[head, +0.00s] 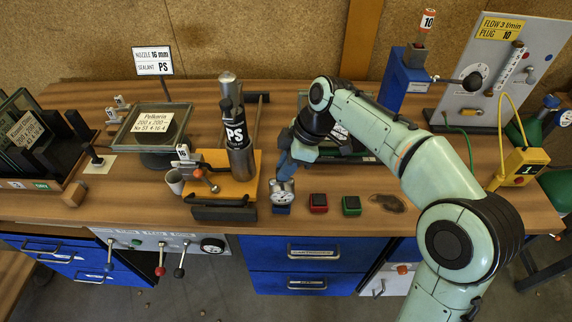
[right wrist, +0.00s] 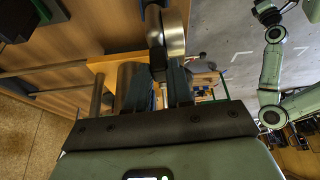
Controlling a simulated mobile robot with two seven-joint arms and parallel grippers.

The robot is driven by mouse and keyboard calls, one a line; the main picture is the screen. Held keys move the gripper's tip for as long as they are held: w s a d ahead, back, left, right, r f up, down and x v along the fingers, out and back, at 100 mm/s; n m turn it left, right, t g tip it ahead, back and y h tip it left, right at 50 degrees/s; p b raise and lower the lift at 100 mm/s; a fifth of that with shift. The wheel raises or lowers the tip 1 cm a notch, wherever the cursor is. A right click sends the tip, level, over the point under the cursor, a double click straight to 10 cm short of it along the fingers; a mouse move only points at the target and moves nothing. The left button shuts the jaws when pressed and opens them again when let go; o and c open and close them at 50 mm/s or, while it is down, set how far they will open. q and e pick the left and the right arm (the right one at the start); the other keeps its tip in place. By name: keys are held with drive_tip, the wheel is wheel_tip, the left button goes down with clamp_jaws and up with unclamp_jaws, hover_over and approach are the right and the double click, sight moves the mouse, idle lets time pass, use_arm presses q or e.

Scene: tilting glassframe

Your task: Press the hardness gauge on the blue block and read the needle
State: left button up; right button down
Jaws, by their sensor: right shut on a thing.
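My right gripper (head: 285,168) reaches down from the right arm and is shut on the hardness gauge (head: 283,190), whose round pale dial faces the head camera. The gauge stands directly above the blue block (head: 281,209) and appears to touch its top. The needle is too small to read. In the right wrist view a silvery rounded part, seemingly of the gauge (right wrist: 168,30), shows beyond the fingers of my right gripper (right wrist: 160,85). My left gripper does not show in the head view; a pale arm at the right of the wrist view is too small to judge.
A red block (head: 318,203) and a green block (head: 351,205) sit to the right of the blue one. The bench's front edge is near; a dark patch (head: 387,202) lies right.

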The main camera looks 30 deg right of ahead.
drive_tip(key=shift+f, duration=0.1)
idle(0.3)
drive_tip(key=shift+r+p, duration=2.65)
drive_tip(key=shift+r, duration=0.95)
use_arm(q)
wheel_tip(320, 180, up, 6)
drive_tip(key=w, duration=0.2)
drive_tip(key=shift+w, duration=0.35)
use_arm(e)
drive_tip(key=shift+w, duration=0.1)
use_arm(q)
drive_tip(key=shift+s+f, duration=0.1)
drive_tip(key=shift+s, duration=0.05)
use_arm(e)
drive_tip(key=shift+f, duration=0.1)
